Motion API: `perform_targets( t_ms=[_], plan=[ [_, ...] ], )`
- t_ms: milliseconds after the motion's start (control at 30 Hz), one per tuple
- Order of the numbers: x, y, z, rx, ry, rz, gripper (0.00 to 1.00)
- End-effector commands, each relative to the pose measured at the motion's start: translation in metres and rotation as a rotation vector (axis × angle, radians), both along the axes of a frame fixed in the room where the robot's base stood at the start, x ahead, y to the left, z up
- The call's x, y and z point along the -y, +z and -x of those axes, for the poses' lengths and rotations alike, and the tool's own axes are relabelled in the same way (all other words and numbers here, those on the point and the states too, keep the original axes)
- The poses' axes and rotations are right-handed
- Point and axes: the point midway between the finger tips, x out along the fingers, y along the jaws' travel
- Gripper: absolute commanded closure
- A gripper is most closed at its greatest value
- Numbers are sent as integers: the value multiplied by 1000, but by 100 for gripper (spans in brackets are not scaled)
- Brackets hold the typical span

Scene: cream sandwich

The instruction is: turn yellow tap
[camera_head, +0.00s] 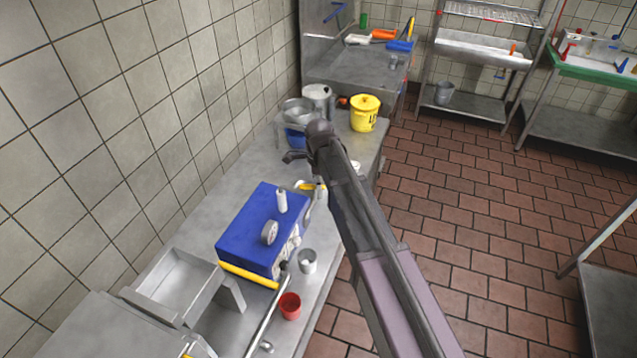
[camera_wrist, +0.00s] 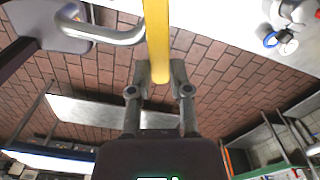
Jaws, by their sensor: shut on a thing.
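The yellow tap handle (camera_wrist: 157,35) is a long yellow bar that runs down from the top edge of the wrist view. My gripper (camera_wrist: 160,75) is shut on its lower end, with one finger on each side. A curved metal pipe (camera_wrist: 105,32) lies to the left of the bar. In the head view, a yellow bar (camera_head: 312,187) shows at the far end of the blue machine (camera_head: 247,228), partly hidden by my arm. My fingers cannot be made out clearly there.
The machine stands on a metal counter (camera_head: 205,183) along the tiled wall. A second yellow bar (camera_head: 248,275) is at its near end. A red cup (camera_head: 290,306) and a metal cup (camera_head: 307,262) stand beside it. A yellow bucket (camera_head: 364,113) stands farther back. Open floor lies to the right.

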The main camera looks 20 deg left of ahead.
Motion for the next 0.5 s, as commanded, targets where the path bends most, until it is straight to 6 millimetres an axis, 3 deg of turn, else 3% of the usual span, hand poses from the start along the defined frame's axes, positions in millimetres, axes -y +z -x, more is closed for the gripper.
perform_targets(
  t_ms=[500],
  plan=[
    [-2,0,-6,-1,114,0,100]
  ],
)
